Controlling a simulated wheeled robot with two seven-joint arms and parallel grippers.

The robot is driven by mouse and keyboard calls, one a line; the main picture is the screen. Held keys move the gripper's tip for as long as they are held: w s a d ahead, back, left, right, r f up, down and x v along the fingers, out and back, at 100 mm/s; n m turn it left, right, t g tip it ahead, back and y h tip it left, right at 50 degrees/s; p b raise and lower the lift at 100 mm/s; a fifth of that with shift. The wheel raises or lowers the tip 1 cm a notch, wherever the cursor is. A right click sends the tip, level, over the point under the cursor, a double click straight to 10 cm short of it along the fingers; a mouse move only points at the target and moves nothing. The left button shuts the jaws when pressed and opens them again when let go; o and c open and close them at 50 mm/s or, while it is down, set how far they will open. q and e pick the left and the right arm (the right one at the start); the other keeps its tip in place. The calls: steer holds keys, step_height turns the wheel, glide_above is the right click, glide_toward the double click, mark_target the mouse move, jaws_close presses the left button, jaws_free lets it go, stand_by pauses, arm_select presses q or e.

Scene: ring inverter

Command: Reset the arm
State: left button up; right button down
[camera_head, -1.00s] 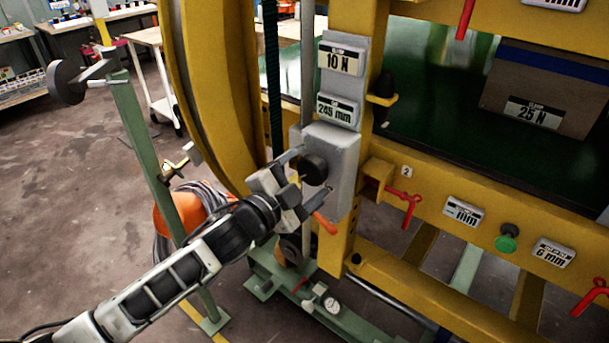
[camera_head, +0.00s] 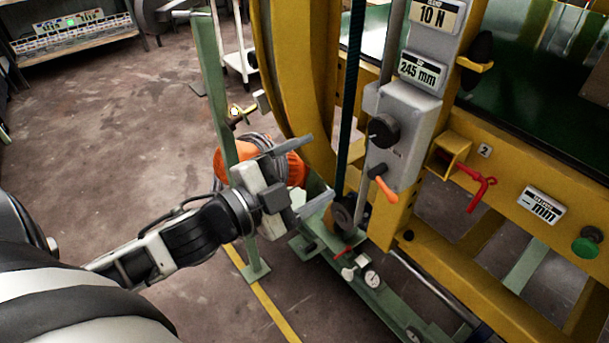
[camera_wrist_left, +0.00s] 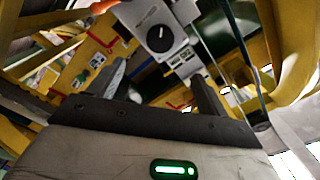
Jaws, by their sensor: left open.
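My left gripper (camera_head: 306,176) is open and empty in the head view. It is to the left of the grey control box (camera_head: 410,133) on the yellow frame, apart from it. The box has a black round knob (camera_head: 383,130) and an orange-handled lever (camera_head: 386,189) below it. In the left wrist view the gripper's two fingers (camera_wrist_left: 160,85) are spread, with the black knob (camera_wrist_left: 160,38) and the orange handle (camera_wrist_left: 104,6) beyond them. My right gripper is not in view.
A green post (camera_head: 211,85) stands left of the yellow ring (camera_head: 290,70). A red valve handle (camera_head: 477,186) and a green button (camera_head: 585,247) are on the yellow beam at right. A green base with gauges (camera_head: 372,279) lies below. Open floor is at left.

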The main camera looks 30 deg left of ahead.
arm_select(q)
steer(key=shift+s+a, duration=0.1)
steer(key=shift+s, duration=0.2)
stand_by(0.4)
steer(key=s+d+f+n+g+y, duration=0.1)
steer(key=f+n, duration=0.3)
steer(key=f, duration=0.4)
steer(key=s+d+f+n+g+y, duration=0.1)
steer(key=s+d+f+n+g, duration=0.2)
steer(key=f, duration=0.5)
steer(key=s+d+f+n+g+y, duration=0.1)
steer(key=s+d+f+n+g, duration=0.1)
steer(key=f, duration=0.6)
steer(key=s+d+n, duration=0.1)
steer(key=s+n, duration=0.1)
steer(key=n, duration=0.1)
steer(key=shift+s+g, duration=0.2)
steer(key=shift+g, duration=0.2)
stand_by(0.9)
